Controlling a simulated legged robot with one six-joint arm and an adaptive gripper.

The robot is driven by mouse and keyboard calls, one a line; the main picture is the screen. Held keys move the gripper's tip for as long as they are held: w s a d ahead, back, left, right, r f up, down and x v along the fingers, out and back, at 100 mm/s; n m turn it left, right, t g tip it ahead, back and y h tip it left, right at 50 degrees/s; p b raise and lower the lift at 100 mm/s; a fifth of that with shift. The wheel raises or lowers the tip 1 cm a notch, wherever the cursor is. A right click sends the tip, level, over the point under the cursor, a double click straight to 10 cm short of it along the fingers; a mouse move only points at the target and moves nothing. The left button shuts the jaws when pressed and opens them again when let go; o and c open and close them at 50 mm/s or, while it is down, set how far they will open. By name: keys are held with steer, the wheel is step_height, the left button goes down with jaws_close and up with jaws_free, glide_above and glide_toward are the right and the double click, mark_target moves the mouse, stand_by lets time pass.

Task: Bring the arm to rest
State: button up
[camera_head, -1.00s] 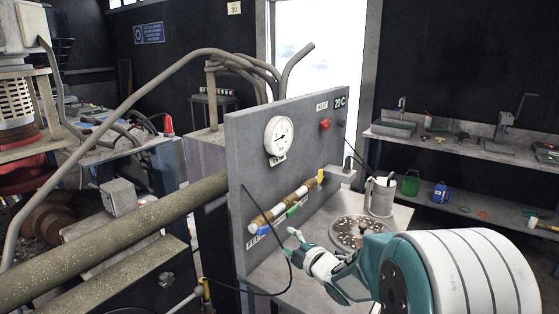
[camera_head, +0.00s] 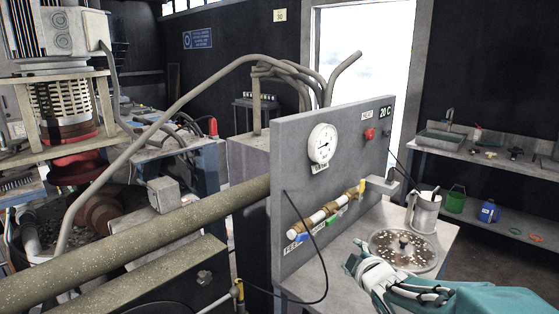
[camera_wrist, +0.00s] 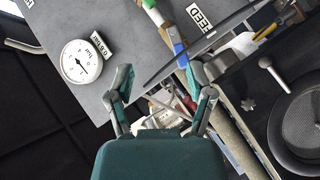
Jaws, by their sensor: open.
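My gripper (camera_head: 358,262) is at the lower right of the head view, white and teal, with its arm running off the right edge. In the wrist view my gripper (camera_wrist: 164,86) has its two fingers apart, with nothing held between them. In the head view it is in front of the grey panel (camera_head: 290,160) and to the left of the round dish (camera_head: 383,262) of small pieces. Whether it touches the table cannot be told. Most of the arm is out of view.
A metal jug (camera_head: 426,212) stands behind the dish. A black cable (camera_head: 322,262) hangs near my gripper. A thick pipe (camera_head: 150,243) crosses the left.

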steer(key=s+a+m+g+h, duration=0.1)
steer(key=s+a+m+g, duration=0.2)
steer(key=s, duration=2.4)
steer(key=m+g, duration=0.5)
steer(key=m, duration=0.5)
steer(key=shift+g+h, duration=0.3)
steer(key=shift+g, duration=0.1)
